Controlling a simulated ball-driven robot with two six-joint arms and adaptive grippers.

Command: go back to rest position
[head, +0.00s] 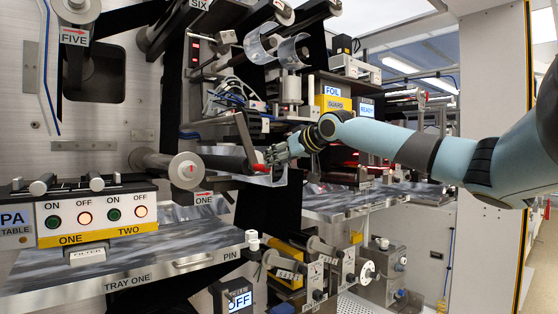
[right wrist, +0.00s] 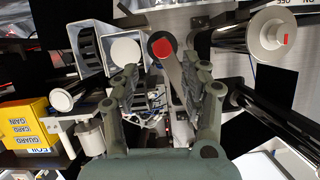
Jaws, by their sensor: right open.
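My right gripper (head: 270,158) is at the end of the pale blue arm that comes in from the right, in front of the machine. In the right wrist view my right gripper (right wrist: 162,78) has its fingers spread wide, with nothing clamped between them. A grey lever with a red end (right wrist: 164,48) shows beyond and between the fingertips. In the head view the red end (head: 259,167) is close beside the gripper; I cannot tell whether they touch. My left gripper is not in view.
A roller (head: 187,170) stands left of the gripper. Tray one (head: 130,262) juts out below left, under the PA table button box (head: 95,215). The yellow guard box (head: 333,103) is above right. A pale wall post (head: 487,90) stands behind my arm.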

